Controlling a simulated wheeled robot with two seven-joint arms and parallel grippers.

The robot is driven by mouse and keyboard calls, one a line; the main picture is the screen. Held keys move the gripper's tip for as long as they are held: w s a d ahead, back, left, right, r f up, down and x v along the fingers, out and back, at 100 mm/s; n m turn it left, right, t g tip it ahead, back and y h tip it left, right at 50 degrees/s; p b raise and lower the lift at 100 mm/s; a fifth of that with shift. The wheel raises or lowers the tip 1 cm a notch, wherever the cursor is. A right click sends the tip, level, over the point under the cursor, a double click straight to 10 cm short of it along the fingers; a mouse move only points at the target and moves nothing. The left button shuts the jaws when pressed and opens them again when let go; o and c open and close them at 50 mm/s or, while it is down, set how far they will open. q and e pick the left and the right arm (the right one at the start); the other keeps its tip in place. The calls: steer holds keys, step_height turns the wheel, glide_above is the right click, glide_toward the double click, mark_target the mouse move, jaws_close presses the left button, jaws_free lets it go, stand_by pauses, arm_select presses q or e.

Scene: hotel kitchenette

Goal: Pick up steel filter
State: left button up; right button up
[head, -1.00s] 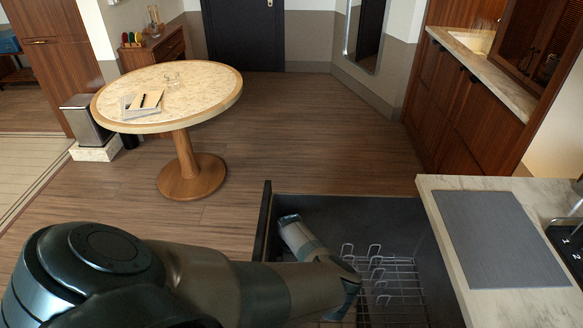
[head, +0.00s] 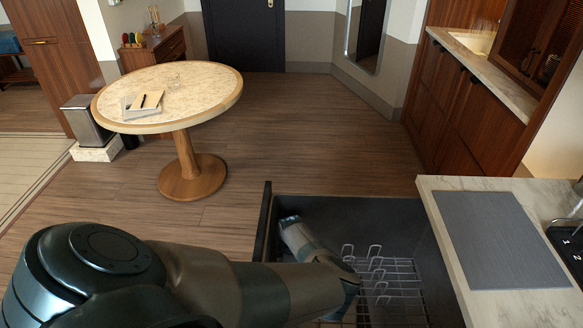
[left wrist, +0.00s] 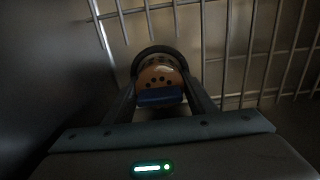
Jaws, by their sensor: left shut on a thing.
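The steel filter (left wrist: 158,72) shows in the left wrist view as a small round thing with a dark rim and a tan face dotted with dark holes. A blue band crosses its lower part. My left gripper (left wrist: 162,92) is shut on it, one finger on each side, low in the dark drawer and close to the wire rack. In the head view my left arm reaches down into the drawer and hides the gripper and the filter. My right gripper is in neither view.
The open dark drawer (head: 345,211) has a wire rack (head: 390,277) on its right side, with bars close to the gripper. Drawer walls stand close around my arm. A marble counter with a grey mat (head: 500,238) lies to the right. A round table (head: 205,85) stands farther back.

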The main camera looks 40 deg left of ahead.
arm_select(q)
steer(key=shift+r, duration=0.15)
